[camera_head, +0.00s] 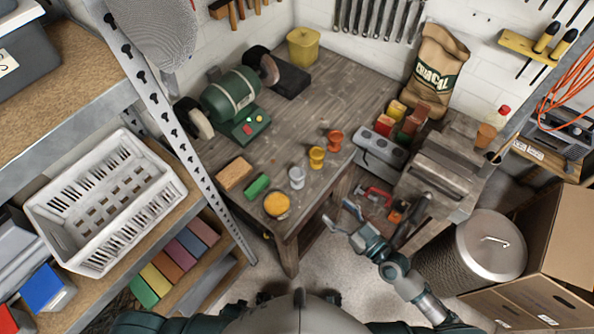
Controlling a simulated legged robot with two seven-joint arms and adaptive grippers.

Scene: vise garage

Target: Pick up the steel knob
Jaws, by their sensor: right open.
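The steel knob (297,177) is a small silver knob standing on the wooden workbench (335,95), near its front edge. It is the nearest in a row with a yellow brass-like knob (316,157) and an orange copper-like knob (334,140). My right gripper (340,214) is open and empty, in front of the bench edge, to the lower right of the steel knob and apart from it. My left gripper does not show.
A round yellow-topped container (277,204), a green block (256,186) and a tan block (234,173) lie left of the knobs. A green bench grinder (230,97) stands behind. A grey vise-like machine (438,172) and a lidded bin (490,246) are on the right.

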